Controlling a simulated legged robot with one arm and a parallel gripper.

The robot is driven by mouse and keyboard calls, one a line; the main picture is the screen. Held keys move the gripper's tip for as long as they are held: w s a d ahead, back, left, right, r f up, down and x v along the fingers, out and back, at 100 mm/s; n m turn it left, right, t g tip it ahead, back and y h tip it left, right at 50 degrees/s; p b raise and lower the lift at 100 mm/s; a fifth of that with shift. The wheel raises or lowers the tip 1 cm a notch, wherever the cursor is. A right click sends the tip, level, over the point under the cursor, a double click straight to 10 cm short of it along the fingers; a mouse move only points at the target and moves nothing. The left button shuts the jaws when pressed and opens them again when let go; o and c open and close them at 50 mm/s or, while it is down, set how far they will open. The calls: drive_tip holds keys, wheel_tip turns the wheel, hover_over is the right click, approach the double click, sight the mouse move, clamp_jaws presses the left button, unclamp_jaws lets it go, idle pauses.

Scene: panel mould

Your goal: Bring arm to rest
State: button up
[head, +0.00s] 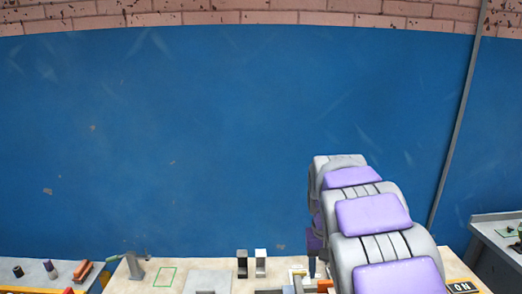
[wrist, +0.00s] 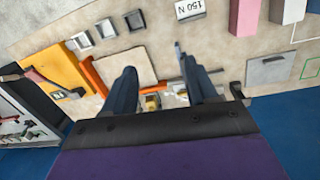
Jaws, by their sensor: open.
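My gripper (wrist: 155,62) is open in the wrist view, its two dark fingers spread apart over the bench with nothing held between them. The fingertips are hard to make out there. The bench top (head: 180,289) is pale. A tan square panel (wrist: 125,62) lies by the left finger in the wrist view, with orange strips (wrist: 95,78) along its edges. Small yellow pieces show between the fingers.
Several small grey square cups (wrist: 80,40) and a block marked 150 N (wrist: 189,9) lie beyond the fingers. Dark (head: 242,264) and pale (head: 261,263) upright blocks stand left of my arm. A green outline (head: 165,277) on the bench is empty. A blue wall (head: 180,140) stands behind.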

drive_tip(key=s+a+f, duration=0.1)
drive_tip(key=s+f, duration=0.1)
drive_tip(key=s, duration=1.5)
drive_tip(key=s+a+f+n+g, duration=0.1)
drive_tip(key=s+f, duration=0.1)
drive_tip(key=s, duration=1.6)
drive_tip(key=shift+s+y, duration=0.25)
drive_tip(key=shift+y, duration=0.15)
